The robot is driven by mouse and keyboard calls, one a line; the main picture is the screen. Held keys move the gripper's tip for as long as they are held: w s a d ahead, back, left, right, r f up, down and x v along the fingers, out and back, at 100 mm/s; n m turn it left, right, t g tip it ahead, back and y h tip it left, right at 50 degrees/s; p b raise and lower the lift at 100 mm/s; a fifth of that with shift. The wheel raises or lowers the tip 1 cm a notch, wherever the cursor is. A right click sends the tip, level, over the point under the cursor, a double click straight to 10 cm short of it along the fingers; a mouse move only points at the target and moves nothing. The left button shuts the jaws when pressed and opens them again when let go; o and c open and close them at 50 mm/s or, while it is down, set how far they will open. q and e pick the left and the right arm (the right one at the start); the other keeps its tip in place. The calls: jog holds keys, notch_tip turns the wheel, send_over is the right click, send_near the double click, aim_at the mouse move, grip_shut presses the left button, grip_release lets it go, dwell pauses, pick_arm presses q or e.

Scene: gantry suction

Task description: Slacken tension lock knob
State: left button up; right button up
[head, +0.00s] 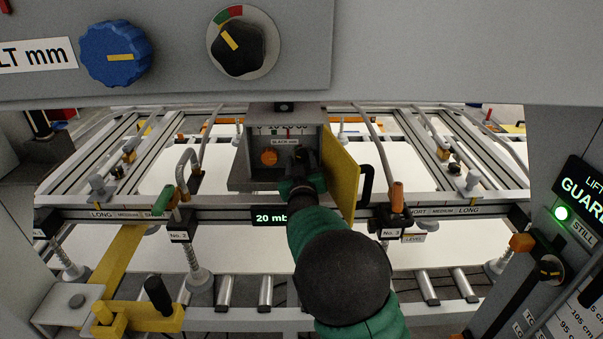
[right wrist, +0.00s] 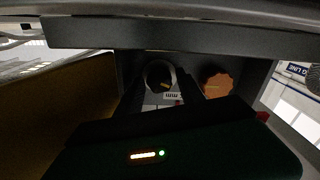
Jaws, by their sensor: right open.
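An open grey box (head: 252,172) sits mid-gantry with its yellow door (head: 341,170) swung out to the right. Inside it, an orange knob (head: 269,157) shows left of my right gripper (head: 303,165). My right gripper reaches into the box, open. In the right wrist view, a dark round knob (right wrist: 157,76) with a pale ring shows between and beyond the dark fingers. The orange knob (right wrist: 217,84) is to its right there. I cannot read which knob is the tension lock; contact with the dark knob cannot be told. My left gripper is not in view.
The yellow door stands close beside my right arm. A panel above carries a blue knob (head: 115,54) and a black knob (head: 238,48). Orange-handled (head: 397,197) and green-handled (head: 163,200) levers flank the box. A yellow clamp (head: 140,316) is at lower left.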

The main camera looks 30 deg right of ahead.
jog(key=b+v, duration=0.2)
jog(key=v, duration=1.4)
jog(key=shift+s+f, duration=0.1)
jog(key=shift+s, duration=0.05)
jog(key=w+d+m+p, duration=0.1)
jog(key=w+d, duration=0.1)
jog(key=w, duration=0.2)
jog(key=w+d+m, duration=0.2)
jog(key=w+d, duration=0.1)
jog(key=w, duration=0.2)
jog(key=w+d+m+p, duration=0.1)
jog(key=w+d+m, duration=0.1)
jog(key=w+d, duration=0.1)
jog(key=shift+p+x, duration=0.3)
jog(key=shift+x, duration=0.55)
jog(key=shift+w+a, duration=0.1)
jog(key=shift+a, duration=0.1)
jog(key=shift+c, duration=0.5)
jog(key=shift+r, duration=0.25)
grip_shut()
